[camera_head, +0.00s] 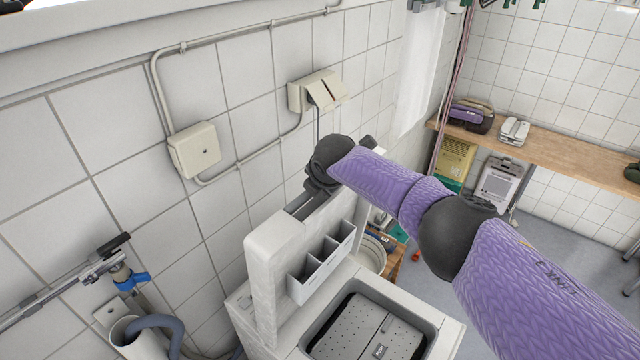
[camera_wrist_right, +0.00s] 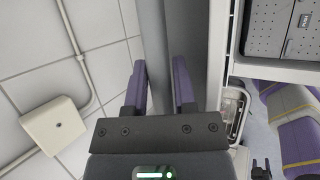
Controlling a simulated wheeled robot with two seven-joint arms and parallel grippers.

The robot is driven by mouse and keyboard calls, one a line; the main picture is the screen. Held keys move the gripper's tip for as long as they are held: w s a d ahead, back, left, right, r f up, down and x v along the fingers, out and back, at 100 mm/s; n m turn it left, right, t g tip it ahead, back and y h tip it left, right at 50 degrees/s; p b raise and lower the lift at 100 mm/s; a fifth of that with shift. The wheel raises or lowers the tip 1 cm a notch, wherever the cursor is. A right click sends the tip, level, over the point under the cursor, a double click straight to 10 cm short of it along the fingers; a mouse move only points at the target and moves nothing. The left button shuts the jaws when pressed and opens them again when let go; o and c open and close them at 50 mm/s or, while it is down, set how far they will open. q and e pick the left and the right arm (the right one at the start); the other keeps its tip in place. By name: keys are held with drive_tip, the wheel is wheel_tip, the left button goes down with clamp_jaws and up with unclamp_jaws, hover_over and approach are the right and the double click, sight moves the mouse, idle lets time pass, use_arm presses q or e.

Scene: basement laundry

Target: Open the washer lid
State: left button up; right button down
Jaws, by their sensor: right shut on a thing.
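The white top-loading washer (camera_head: 446,318) stands low in the middle of the head view. Its lid (camera_head: 262,262) is raised and stands about upright at the back, with a dispenser of several compartments (camera_head: 322,268) on its inner face. The perforated metal drum (camera_head: 350,325) shows in the opening below. My right gripper (camera_head: 312,198) is at the lid's top edge. In the right wrist view its purple fingers (camera_wrist_right: 160,80) are on either side of the grey lid edge (camera_wrist_right: 153,35), shut on it. The far fingertips are partly hidden. My left gripper is not in view.
A blue-handled tap (camera_head: 130,278) and drain hose (camera_head: 155,325) are at left. A wooden counter (camera_head: 560,150) is at right, with open floor before it.

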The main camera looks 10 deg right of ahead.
drive_tip(key=shift+s+f, duration=0.1)
drive_tip(key=shift+f, duration=0.1)
drive_tip(key=c, duration=0.8)
unclamp_jaws()
drive_tip(key=shift+o, duration=1.4)
drive_tip(key=shift+a, duration=0.1)
drive_tip(key=shift+r, duration=0.15)
drive_tip(key=shift+r, duration=0.25)
drive_tip(key=shift+p+v, duration=0.9)
drive_tip(key=shift+v, duration=3.7)
drive_tip(key=shift+s, duration=0.1)
